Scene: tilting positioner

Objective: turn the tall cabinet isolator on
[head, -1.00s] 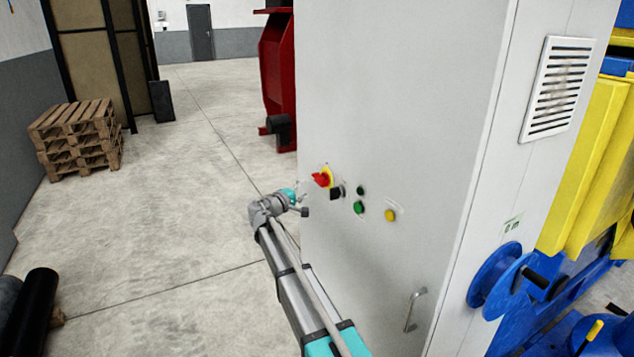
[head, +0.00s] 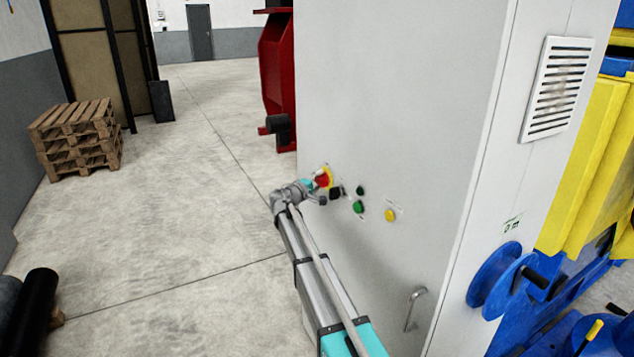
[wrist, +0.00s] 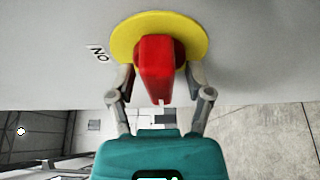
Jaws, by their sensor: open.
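The tall cabinet (head: 400,110) is light grey, and its isolator, a red handle on a yellow disc, sits on its front. In the head view the red handle (head: 323,181) is partly covered by my gripper. In the wrist view the red handle (wrist: 155,70) fills the middle, on the yellow disc (wrist: 190,35), with an "ON" label (wrist: 97,53) to its left. My gripper (wrist: 160,92) is open, with one finger on each side of the handle. I cannot tell whether either finger touches it.
A black knob (head: 336,192), two green buttons (head: 358,207) and a yellow button (head: 390,215) lie right of the isolator. A handle (head: 414,308) sticks out lower down.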

